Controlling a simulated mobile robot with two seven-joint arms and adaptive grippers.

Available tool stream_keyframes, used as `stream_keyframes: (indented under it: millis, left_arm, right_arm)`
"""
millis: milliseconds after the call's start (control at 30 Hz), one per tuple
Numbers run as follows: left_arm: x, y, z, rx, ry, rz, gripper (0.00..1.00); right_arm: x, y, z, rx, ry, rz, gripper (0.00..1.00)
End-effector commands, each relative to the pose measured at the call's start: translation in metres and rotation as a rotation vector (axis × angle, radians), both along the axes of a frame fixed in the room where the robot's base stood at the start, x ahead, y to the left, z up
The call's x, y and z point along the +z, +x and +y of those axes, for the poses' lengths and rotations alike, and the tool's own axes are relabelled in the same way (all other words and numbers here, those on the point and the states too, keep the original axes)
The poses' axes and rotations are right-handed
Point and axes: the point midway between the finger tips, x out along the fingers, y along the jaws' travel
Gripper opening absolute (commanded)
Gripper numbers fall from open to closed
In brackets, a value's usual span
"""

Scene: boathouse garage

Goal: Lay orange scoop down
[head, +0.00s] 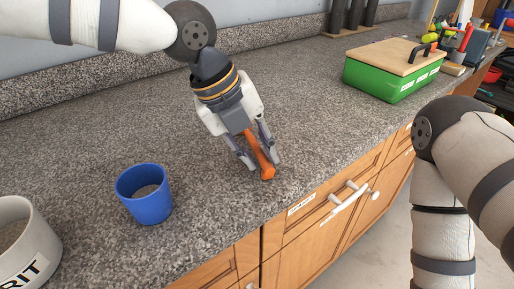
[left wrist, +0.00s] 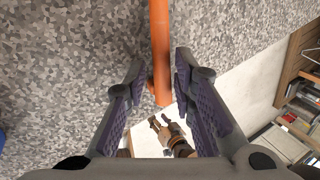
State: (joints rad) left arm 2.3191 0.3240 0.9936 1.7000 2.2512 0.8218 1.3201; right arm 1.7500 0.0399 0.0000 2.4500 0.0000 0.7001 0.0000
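The orange scoop (head: 267,168) is at the front edge of the grey speckled counter (head: 205,221). In the left wrist view its long orange shaft (left wrist: 161,50) runs down between my fingers, its near end at the counter edge. I cannot tell whether it rests fully on the counter. My left gripper (head: 259,163) points down over it. It also shows in the left wrist view (left wrist: 158,80), its fingers apart on either side of the shaft, with a gap at least on the left. The scoop's other end is hidden by the gripper.
A blue cup (head: 145,195) stands left of the gripper, and a white lettered container (head: 27,243) at the far left. A green box with a wooden lid (head: 392,77) stands at the back right. Wooden drawers with handles (head: 343,198) are below the edge. The counter behind the gripper is clear.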

Motion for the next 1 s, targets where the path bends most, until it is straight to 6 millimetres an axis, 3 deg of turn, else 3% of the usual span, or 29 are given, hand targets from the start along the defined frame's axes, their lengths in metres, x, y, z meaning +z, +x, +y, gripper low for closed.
stream_keyframes:
  millis: [367, 733, 1000]
  left_arm:
    - [0.007, 0.0, 0.002, 0.001, 0.0, -0.002, 0.36]
    - [0.091, -0.01, 0.036, 0.002, -0.002, -0.003, 0.36]
    - [0.112, -0.013, 0.044, 0.0, -0.001, 0.0, 0.36]
  right_arm:
    - [0.0, 0.0, 0.0, 0.0, 0.0, 0.0, 0.4]
    - [0.0, 0.0, 0.0, 0.0, 0.0, 0.0, 0.4]
    - [0.0, 0.0, 0.0, 0.0, 0.0, 0.0, 0.4]
